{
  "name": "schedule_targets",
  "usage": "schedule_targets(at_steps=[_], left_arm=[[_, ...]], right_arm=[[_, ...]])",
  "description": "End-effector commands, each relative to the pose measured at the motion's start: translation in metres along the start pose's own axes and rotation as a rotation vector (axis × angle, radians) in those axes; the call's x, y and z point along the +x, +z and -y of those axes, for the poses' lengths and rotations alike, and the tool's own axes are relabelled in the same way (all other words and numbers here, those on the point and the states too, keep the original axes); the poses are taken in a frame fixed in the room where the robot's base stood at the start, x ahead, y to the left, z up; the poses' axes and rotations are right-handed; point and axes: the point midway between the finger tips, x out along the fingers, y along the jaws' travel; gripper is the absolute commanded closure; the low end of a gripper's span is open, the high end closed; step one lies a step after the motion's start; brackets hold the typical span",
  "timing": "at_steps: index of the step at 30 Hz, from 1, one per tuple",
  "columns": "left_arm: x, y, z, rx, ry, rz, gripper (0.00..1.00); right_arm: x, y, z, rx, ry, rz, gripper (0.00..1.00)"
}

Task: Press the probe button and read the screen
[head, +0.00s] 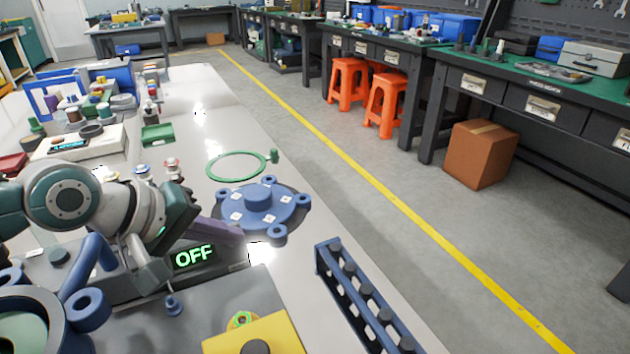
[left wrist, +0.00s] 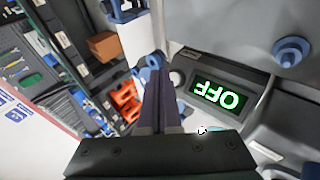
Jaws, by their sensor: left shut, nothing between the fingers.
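The screen (head: 195,256) on a dark grey device reads OFF in green letters. It also shows upside down in the left wrist view (left wrist: 217,95). A pale round knob (left wrist: 178,78), perhaps the probe button, sits beside the screen in the left wrist view. In the head view, my left gripper seems to hide it. My left gripper (head: 232,236) is shut and empty, its purple-grey fingers just behind the screen. The fingers (left wrist: 160,72) appear close beside the knob in the wrist view; I cannot tell if they touch it. My right gripper is not in view.
A blue flange (head: 262,205) and a green ring (head: 236,166) lie beyond the device. A blue peg (head: 173,305) stands in front of the screen. A yellow block (head: 285,335) and a blue rack (head: 345,300) are at the near right. The bench's far right part is clear.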

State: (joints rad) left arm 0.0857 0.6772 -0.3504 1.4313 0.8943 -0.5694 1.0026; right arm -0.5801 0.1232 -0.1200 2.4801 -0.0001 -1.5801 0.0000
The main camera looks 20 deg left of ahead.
Motion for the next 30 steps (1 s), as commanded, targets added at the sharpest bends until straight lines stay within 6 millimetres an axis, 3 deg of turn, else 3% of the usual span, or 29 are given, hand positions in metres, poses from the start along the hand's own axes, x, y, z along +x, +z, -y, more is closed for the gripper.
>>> schedule_targets(at_steps=[30], left_arm=[[0.0056, -0.0033, 0.0043, 0.000, 0.000, -0.001, 1.00]], right_arm=[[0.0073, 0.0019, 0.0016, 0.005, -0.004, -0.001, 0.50]])
